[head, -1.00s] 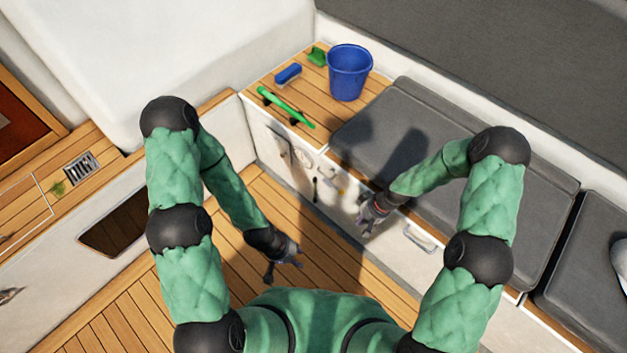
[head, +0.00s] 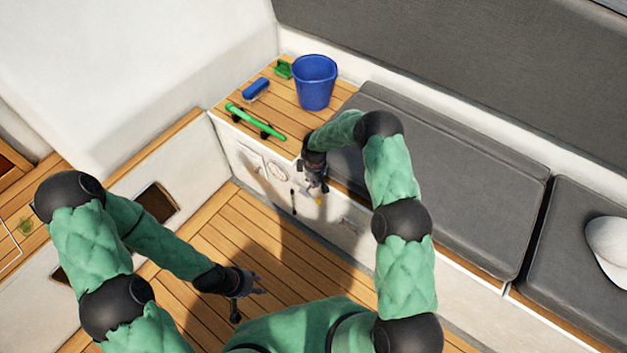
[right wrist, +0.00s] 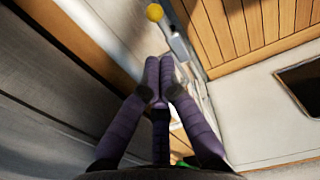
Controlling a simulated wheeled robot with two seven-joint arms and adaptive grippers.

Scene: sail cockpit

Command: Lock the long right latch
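A latch with a grey metal lever (right wrist: 180,45) and a yellow round knob (right wrist: 155,13) is at the top of the right wrist view. In the head view only its yellow part (head: 319,200) shows, just below my right gripper (head: 317,180); the rest is hidden. My right gripper's purple fingers (right wrist: 159,62) are drawn together at the tips, with nothing visible between them. The tips look close to the lever; I cannot tell whether they touch. My left gripper (head: 247,297) is empty over the floor, its fingers apart.
A dark vertical fitting (head: 293,201) and a round fitting (head: 277,171) are on the white locker front. Grey cushions (head: 450,180) cover the bench. The wooden floor (head: 215,235) is clear.

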